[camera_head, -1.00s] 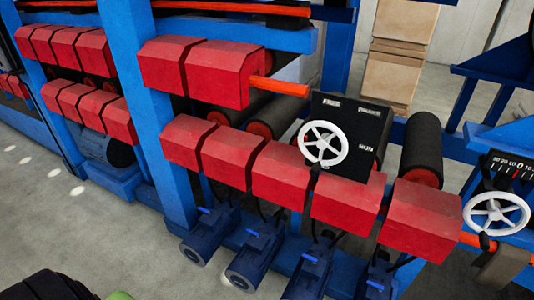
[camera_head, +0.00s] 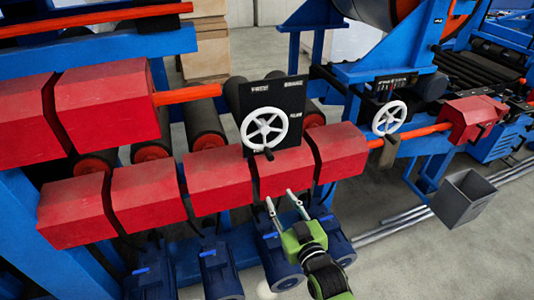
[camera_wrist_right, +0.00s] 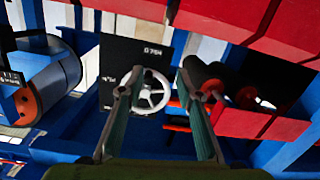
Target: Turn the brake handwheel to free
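A white spoked handwheel (camera_head: 264,129) with a dark knob at its lower rim stands in front of a black panel (camera_head: 293,97) with small white labels that I cannot read. A second white handwheel (camera_head: 389,118) sits farther right by a scale. I cannot tell from the labels which is the brake wheel. My right gripper (camera_head: 281,197) is open and empty, below and in front of the panel wheel, apart from it. In the right wrist view the panel wheel (camera_wrist_right: 151,92) shows between the open fingers (camera_wrist_right: 155,86), farther off. My left gripper is not in view.
Red angular housings (camera_head: 222,178) run in a row below the panel, with blue motors (camera_head: 220,268) under them. An orange shaft (camera_head: 411,134) runs by the second wheel. A grey open bin (camera_head: 462,198) stands at right. The floor at lower right is clear.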

